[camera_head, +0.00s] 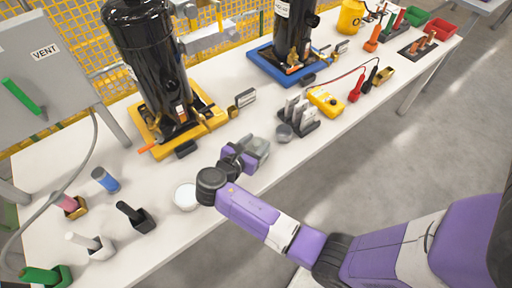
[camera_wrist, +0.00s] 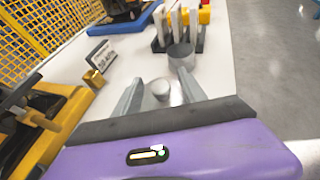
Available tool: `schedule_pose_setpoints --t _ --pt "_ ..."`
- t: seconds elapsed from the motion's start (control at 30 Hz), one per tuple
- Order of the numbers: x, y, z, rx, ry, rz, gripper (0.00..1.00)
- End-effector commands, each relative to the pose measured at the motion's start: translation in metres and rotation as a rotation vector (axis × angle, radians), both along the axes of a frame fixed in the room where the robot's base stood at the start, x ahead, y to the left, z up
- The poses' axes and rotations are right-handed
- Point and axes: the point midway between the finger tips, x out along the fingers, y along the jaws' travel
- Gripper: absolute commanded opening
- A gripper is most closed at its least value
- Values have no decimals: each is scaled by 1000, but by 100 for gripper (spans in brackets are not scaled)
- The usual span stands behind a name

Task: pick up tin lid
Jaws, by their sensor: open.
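My gripper (camera_head: 262,146) is open above the white table. In the wrist view its two grey fingers (camera_wrist: 160,80) stand apart. A small round pale knob on a grey disc, which looks like the tin lid (camera_wrist: 160,89), shows between the fingers. I cannot tell whether the fingers touch it. In the head view my gripper hides it. A grey round tin (camera_wrist: 181,54) stands just past the right fingertip; it also shows in the head view (camera_head: 284,132), beside my gripper.
A rack with upright grey plates (camera_head: 298,110) and a yellow meter (camera_head: 326,101) stand past the tin. A black compressor on a yellow base (camera_head: 205,123) is to the left. A white round dish (camera_head: 186,196) sits near my wrist. The table's front edge is close.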

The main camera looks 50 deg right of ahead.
Motion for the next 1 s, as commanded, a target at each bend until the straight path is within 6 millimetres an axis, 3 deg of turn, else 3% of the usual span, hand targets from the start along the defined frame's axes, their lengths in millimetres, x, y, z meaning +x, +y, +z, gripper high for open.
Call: schedule_pose_setpoints --t 0.17,0.43,0.8,1.0 --pt "0 0 0 0 0 1 49" --pt "0 0 0 0 0 1 0" --pt "0 0 2 0 -1 1 0" --pt "1 0 17 0 -4 1 0"
